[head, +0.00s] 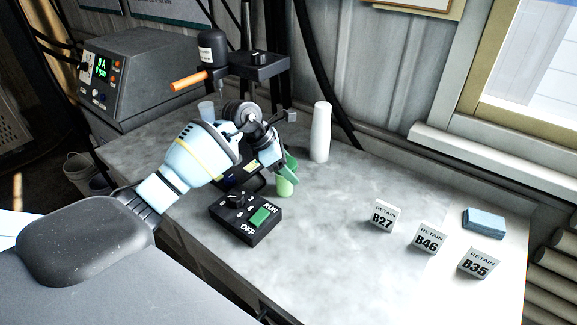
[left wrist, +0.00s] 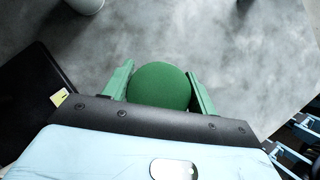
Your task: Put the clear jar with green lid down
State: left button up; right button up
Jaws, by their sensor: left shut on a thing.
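The clear jar with green lid (head: 285,187) is at the middle of the grey bench in the head view, with its pale green body showing below my fingers. Its round green lid (left wrist: 160,86) fills the gap between the fingers in the left wrist view. My left gripper (head: 284,172) is shut on the jar from the left, pointing down. In the left wrist view the two green fingers (left wrist: 160,88) lie on either side of the lid. The jar looks upright, low at the bench top; I cannot tell whether its base touches. My right gripper is not in view.
A black RUN/OFF switch box (head: 245,219) is just in front of the jar. A white cylinder (head: 320,132) stands behind it. The disperser head (head: 256,66) is behind my arm. Cards B27 (head: 382,216), B46 (head: 427,238), B35 (head: 479,263) and a blue block (head: 484,222) are right; the bench between is clear.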

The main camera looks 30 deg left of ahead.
pick_arm(q)
jog(key=o, duration=1.1)
jog(key=shift+s+a+r, duration=0.1)
jog(key=shift+a+r, duration=0.05)
jog(key=shift+r, duration=0.2)
jog(key=v, duration=1.1)
jog(key=shift+r, duration=0.2)
